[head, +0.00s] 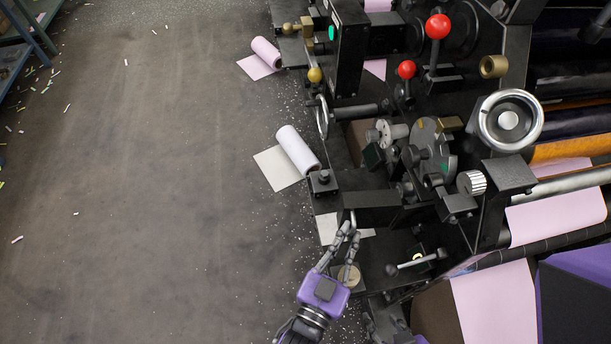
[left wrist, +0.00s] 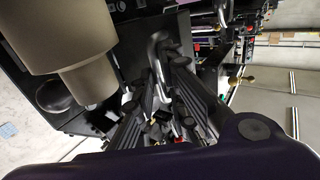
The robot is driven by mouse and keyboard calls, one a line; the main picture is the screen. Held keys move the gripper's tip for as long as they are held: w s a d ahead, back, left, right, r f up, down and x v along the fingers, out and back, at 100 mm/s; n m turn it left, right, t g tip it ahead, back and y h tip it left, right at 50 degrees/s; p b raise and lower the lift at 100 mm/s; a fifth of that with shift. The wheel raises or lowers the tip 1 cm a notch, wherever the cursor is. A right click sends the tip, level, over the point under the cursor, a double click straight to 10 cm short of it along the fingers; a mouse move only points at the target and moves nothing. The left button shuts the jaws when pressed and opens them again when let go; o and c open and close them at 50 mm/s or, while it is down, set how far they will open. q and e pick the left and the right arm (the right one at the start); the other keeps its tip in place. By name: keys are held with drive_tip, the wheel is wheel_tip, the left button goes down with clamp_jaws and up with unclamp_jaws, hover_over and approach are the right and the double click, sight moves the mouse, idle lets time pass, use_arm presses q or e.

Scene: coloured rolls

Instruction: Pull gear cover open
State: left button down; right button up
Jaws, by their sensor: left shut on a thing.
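My left gripper (head: 350,236), with its purple wrist, reaches up from the bottom in the head view. Its fingers are shut on a bent metal handle (head: 348,218) at the left end of a black cover (head: 374,207). In the left wrist view the handle (left wrist: 158,48) rises between the two dark ribbed fingers (left wrist: 172,85). The cover looks closed against the machine, though its edges are hard to make out. My right gripper (head: 384,322) is partly visible low in the head view, dark and cut off by the frame, so its fingers are unclear.
A white roll (head: 297,150) and a pink roll (head: 266,52) lie along the machine's left edge. Red-knobbed levers (head: 438,27) and a handwheel (head: 509,119) stand further back.

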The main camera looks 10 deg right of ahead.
use_arm(q)
drive_tip(key=shift+s+d+h, duration=0.3)
drive_tip(key=shift+s+d, duration=0.3)
drive_tip(key=shift+d, duration=0.35)
drive_tip(key=c, duration=1.9)
unclamp_jaws()
drive_tip(key=shift+d, duration=0.1)
drive_tip(key=shift+o, duration=0.2)
drive_tip(key=shift+d, duration=0.15)
use_arm(e)
drive_tip(key=shift+d, duration=0.25)
use_arm(q)
drive_tip(key=shift+r, duration=0.1)
drive_tip(key=v, duration=1.2)
drive_tip(key=shift+w+a, duration=0.2)
drive_tip(key=shift+a, duration=0.3)
use_arm(e)
drive_tip(key=shift+s+f, duration=0.1)
drive_tip(key=shift+s, duration=0.3)
